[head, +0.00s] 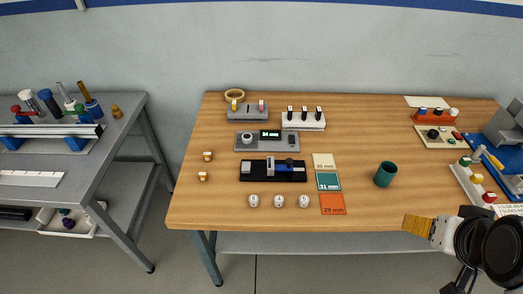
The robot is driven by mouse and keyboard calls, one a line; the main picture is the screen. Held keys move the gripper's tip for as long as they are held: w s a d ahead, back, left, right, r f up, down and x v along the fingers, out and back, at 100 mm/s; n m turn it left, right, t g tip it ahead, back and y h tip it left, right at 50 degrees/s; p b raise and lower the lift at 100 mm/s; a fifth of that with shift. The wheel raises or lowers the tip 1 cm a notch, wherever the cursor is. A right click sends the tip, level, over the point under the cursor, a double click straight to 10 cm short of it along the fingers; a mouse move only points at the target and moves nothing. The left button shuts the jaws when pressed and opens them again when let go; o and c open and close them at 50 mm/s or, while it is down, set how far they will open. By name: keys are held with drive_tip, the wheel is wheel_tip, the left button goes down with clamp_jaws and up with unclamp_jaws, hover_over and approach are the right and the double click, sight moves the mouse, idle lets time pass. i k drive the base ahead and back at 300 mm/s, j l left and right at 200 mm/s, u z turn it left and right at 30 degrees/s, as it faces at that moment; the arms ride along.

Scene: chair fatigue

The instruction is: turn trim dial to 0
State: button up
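The display text is too small to read surely. A cream panel (452,143) at the right has a round black knob (433,133) and small buttons. I cannot tell which knob is the trim dial, and no scale marks are readable. My arm's black and white end is at the lower right, over the table's front edge, apart from both knobs. A ribbed tan piece shows at its left tip. The fingers cannot be made out.
A black fixture with a blue slider (280,166) lies in front of the grey box. Switch boxes (303,121) stand behind. Coloured cards (332,203), a green cup (385,174) and white knobs (279,201) stand nearby. Blue equipment (505,155) crowds the right end.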

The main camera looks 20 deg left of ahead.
sight(246, 138)
drive_tip(key=u, duration=1.1)
